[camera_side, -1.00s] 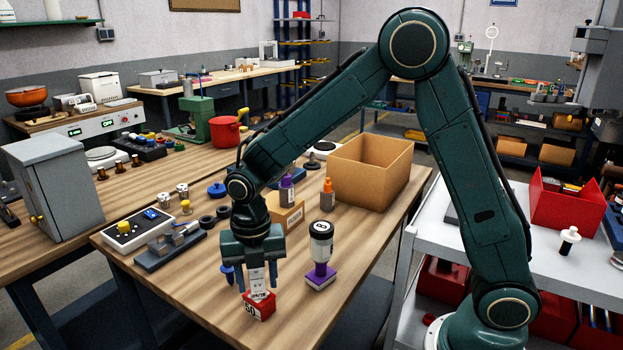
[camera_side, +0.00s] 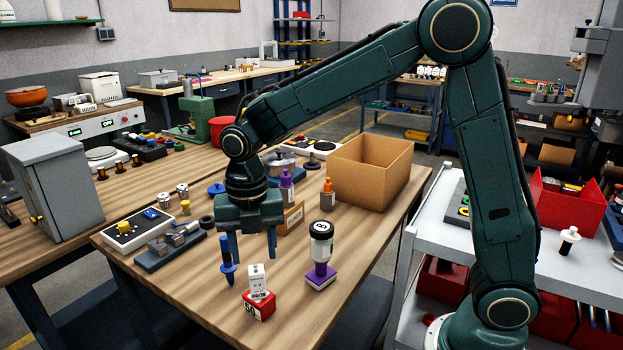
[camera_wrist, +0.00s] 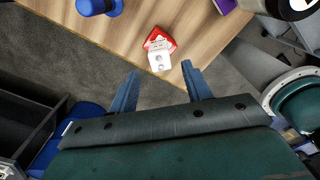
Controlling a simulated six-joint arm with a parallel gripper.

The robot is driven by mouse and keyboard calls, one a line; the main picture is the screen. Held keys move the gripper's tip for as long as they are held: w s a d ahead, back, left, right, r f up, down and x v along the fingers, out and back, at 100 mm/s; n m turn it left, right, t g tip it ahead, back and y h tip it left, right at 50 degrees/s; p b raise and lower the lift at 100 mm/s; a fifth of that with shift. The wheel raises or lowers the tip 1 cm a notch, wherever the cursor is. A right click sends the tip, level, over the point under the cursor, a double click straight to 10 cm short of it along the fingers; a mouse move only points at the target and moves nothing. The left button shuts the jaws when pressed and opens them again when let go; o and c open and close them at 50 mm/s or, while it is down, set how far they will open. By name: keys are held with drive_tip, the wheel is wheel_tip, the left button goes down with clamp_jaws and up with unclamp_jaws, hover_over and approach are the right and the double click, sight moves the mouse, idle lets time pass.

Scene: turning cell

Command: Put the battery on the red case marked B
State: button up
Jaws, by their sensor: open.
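The battery (camera_side: 257,277) is a small white block with dark print. It stands about upright on top of the red case (camera_side: 262,308), near the table's front edge. The case shows a white side with a dark mark that looks like "50"; I cannot make out a B. My gripper (camera_side: 248,257) is open and empty above the battery, its fingers pointing down and clear of it. In the wrist view the battery (camera_wrist: 160,62) shows two round terminals on its top, beyond the fingertips of my gripper (camera_wrist: 160,70), and the red case (camera_wrist: 158,38) shows partly behind it.
A white bottle with black cap (camera_side: 321,240) stands on a purple block (camera_side: 321,277) to the right. A cardboard box (camera_side: 370,175) is behind. The table front (camera_side: 185,290) is bare.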

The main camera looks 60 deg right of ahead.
sight(256, 270)
drive_tip(key=shift+r, duration=2.6)
drive_tip(key=s+d+r+m+t, duration=0.2)
drive_tip(key=s+d+m, duration=0.2)
drive_tip(key=s+m, duration=0.6)
drive_tip(key=s+d+r+m+t, duration=0.3)
drive_tip(key=s+d+m, duration=0.2)
drive_tip(key=s+m, duration=0.6)
drive_tip(key=shift+s+m+t, duration=0.3)
drive_tip(key=shift+m, duration=2.7)
